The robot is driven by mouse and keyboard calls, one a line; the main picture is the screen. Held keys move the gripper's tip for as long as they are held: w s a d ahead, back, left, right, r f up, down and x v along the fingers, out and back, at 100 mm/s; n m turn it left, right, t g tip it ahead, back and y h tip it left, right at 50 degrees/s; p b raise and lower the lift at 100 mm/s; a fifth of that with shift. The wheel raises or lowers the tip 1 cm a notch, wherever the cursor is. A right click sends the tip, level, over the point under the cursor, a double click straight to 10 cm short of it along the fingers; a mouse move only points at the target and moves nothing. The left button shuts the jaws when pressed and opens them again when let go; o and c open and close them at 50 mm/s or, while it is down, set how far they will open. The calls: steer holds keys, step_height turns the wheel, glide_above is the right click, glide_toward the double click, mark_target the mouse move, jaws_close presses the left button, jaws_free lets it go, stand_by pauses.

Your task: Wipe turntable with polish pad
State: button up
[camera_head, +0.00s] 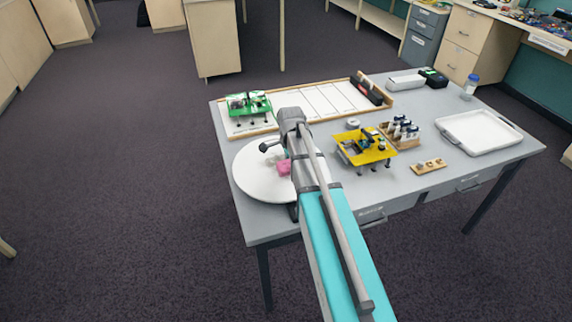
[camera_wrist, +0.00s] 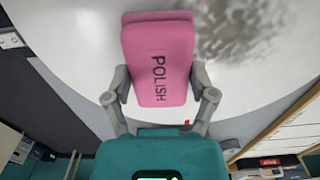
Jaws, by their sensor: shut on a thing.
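The polish pad (camera_wrist: 158,62) is a pink block with the word POLISH on it. My gripper (camera_wrist: 161,85) is shut on it, one finger at each side. In the head view the pink pad (camera_head: 284,167) shows beside my wrist, over the turntable (camera_head: 256,186), a round white disc at the table's left end. The turntable fills much of the wrist view (camera_wrist: 80,60), with a grey speckled smudge (camera_wrist: 242,28) to the upper right of the pad. I cannot tell whether the pad touches the disc. My arm hides the disc's right part in the head view.
On the grey table (camera_head: 405,196), a yellow stand (camera_head: 364,149) and a wooden rack (camera_head: 400,136) are right of my arm. A wood-framed board (camera_head: 320,104) with a green stand (camera_head: 249,106) lies behind. A white tray (camera_head: 480,133) sits at the right.

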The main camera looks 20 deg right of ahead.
mark_target(270, 169)
steer(key=shift+d, duration=0.7)
steer(key=shift+w, duration=1.3)
steer(key=shift+a, duration=0.15)
steer(key=shift+a, duration=1.85)
steer(key=shift+a, duration=0.1)
steer(key=shift+a+f, duration=0.1)
steer(key=shift+a, duration=1.7)
